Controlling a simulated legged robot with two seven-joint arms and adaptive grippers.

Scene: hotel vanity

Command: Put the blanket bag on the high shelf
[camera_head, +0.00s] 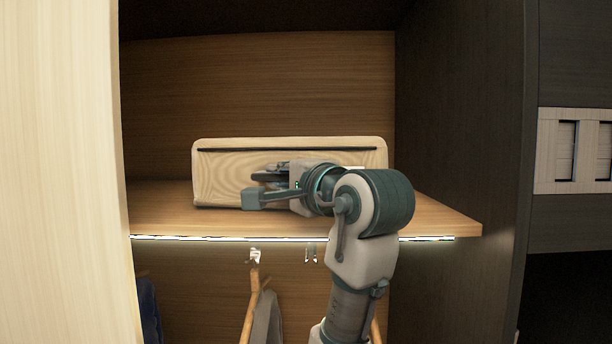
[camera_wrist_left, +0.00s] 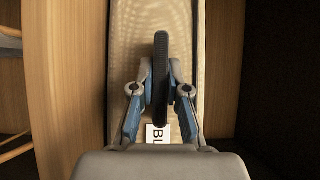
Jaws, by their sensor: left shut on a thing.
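The blanket bag (camera_head: 225,170) is a wide, pale beige box shape with rounded corners and a dark line along its top. It is upright over the high shelf (camera_head: 165,215), behind the front edge, and its base looks to be at the board. My left gripper (camera_head: 257,187) is at the bag's front face. In the left wrist view the gripper (camera_wrist_left: 161,78) is shut on the bag's dark handle (camera_wrist_left: 161,48). My right gripper is out of view.
A lit strip (camera_head: 200,238) runs under the shelf's front edge. Hooks (camera_head: 255,256) and wooden hangers (camera_head: 250,310) are below it. A pale panel (camera_head: 60,170) borders the niche on the left, a dark wall (camera_head: 460,120) on the right. Space above the bag is free.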

